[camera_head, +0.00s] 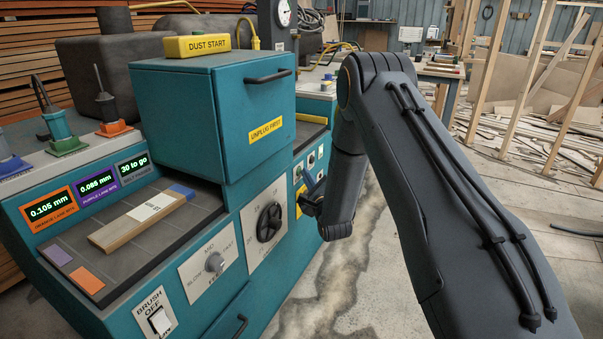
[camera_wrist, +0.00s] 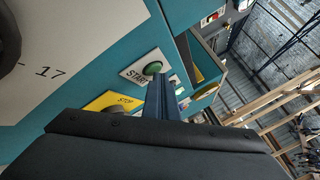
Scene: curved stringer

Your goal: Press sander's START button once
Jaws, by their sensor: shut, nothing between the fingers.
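The sander (camera_head: 212,120) is a teal machine at the left and centre of the head view. In the wrist view, its START button (camera_wrist: 153,68) is a round green cap on a white plate lettered START. A yellow STOP plate (camera_wrist: 108,101) sits nearer, partly hidden by my wrist. My gripper (camera_wrist: 158,80) is shut and empty; its narrow blue fingers point at the START plate, the tips just below the green cap in the picture. I cannot tell whether they touch it. In the head view my gripper (camera_head: 309,200) is beside the button panel and partly covers it.
A large dial (camera_head: 269,222), a smaller knob (camera_head: 214,263) and a BRUSH switch (camera_head: 160,321) are on the sander's front. A yellow DUST START box (camera_head: 197,46) sits on top. A teal box with a handle (camera_head: 268,77) rises above the bed. Open floor lies right of the sander.

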